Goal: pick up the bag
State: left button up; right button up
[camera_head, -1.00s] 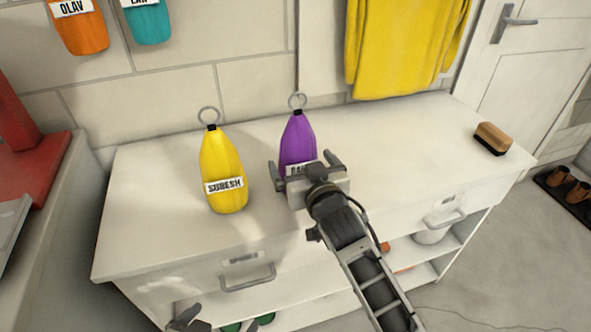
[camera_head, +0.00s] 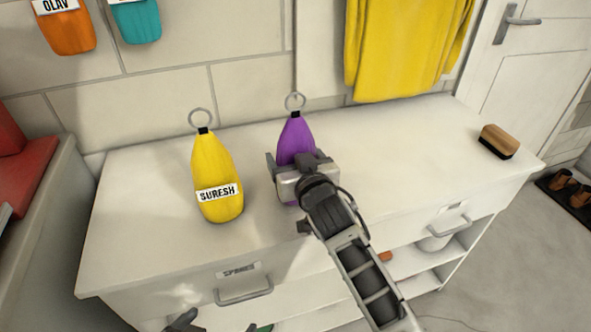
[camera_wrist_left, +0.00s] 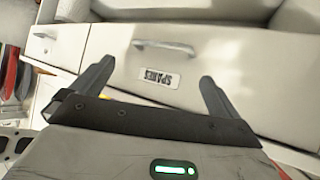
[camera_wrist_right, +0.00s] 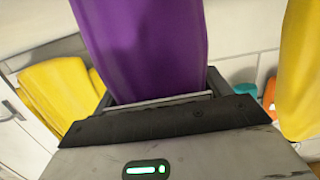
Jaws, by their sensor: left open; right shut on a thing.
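A purple bag (camera_head: 294,140) with a black neck and a ring stands upright on the white bench. My right gripper (camera_head: 297,162) is shut on its lower body; the gripper hides its label and base. The bag also fills the top of the right wrist view (camera_wrist_right: 145,45), between the fingers. A yellow bag (camera_head: 212,165) labelled SURESH stands to its left, apart from the gripper. My left gripper (camera_head: 184,322) shows only partly at the bottom edge. In the left wrist view, it (camera_wrist_left: 155,85) is open and empty, facing a drawer labelled SPARES (camera_wrist_left: 155,60).
The bench top (camera_head: 400,150) is clear towards the right, up to a wooden brush (camera_head: 499,142). Orange (camera_head: 68,33) and teal (camera_head: 138,22) bags hang on the wall. A yellow cloth (camera_head: 400,50) hangs behind the bench. Drawer handles (camera_head: 245,291) stick out in front.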

aim_at(298, 120)
notch_tip(298, 120, up, 10)
jog(key=shift+r+p, duration=0.1)
jog(key=shift+p, duration=0.35)
dwell(0.5)
